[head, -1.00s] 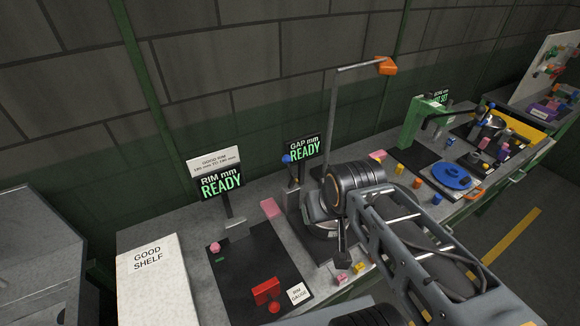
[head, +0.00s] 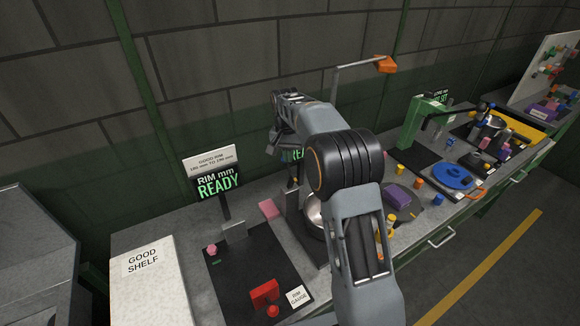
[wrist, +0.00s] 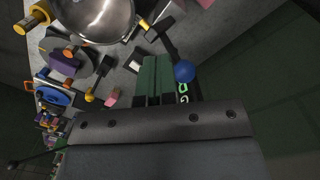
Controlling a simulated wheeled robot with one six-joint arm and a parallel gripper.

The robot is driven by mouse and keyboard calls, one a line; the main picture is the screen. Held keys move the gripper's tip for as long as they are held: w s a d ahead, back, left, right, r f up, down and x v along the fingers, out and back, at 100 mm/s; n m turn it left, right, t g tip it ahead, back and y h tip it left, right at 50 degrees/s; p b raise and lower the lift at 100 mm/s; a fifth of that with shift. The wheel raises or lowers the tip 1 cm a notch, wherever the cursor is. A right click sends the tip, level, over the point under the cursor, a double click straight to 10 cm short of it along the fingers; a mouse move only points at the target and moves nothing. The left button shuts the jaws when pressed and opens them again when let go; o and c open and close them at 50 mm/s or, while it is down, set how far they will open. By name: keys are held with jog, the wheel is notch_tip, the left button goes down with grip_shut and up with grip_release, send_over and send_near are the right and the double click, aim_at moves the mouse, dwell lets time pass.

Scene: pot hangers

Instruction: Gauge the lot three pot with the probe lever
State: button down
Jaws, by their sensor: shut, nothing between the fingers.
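A shiny metal pot (wrist: 92,18) sits at the gap station, at the top of the wrist view. In the head view only a sliver of the pot (head: 314,212) shows behind my arm; I see no lot mark on it. The probe lever's blue ball knob (wrist: 184,72) sits on a dark stem beside the pot in the wrist view; my arm hides the knob in the head view. My gripper (wrist: 151,62) is shut and empty, just beside the knob and apart from it. In the head view my gripper (head: 276,146) is raised by the gap display.
The gap display (head: 297,155) is mostly hidden behind my arm. The rim gauge (head: 250,265) with its red block and READY display (head: 218,184) stands left, near the good shelf (head: 150,275). A post with an orange head (head: 384,64) rises behind. Coloured pieces and a green press (head: 420,125) stand right.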

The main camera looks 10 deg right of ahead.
aim_at(290, 173)
jog(key=w, duration=0.1)
jog(key=w+f+m, duration=0.1)
jog(key=w+m+g, duration=0.1)
jog(key=shift+w+f, duration=0.3)
jog(key=shift+f, duration=0.1)
jog(key=m, duration=0.1)
jog(key=w+r+m, duration=0.1)
jog(key=shift+w+m, duration=0.25)
jog(key=shift+m, duration=0.15)
jog(key=r+m, duration=0.2)
jog(key=r, duration=0.1)
jog(key=r+m, duration=0.1)
jog(key=r, duration=0.1)
jog(key=shift+s, duration=0.35)
jog(key=shift+s+m+g, duration=0.3)
jog(key=shift+m+g, duration=0.1)
jog(key=shift+m, duration=0.5)
jog(key=shift+s+r, duration=0.1)
jog(key=shift+b+x, duration=0.9)
jog(key=shift+x, duration=4.15)
jog(key=shift+d, duration=0.2)
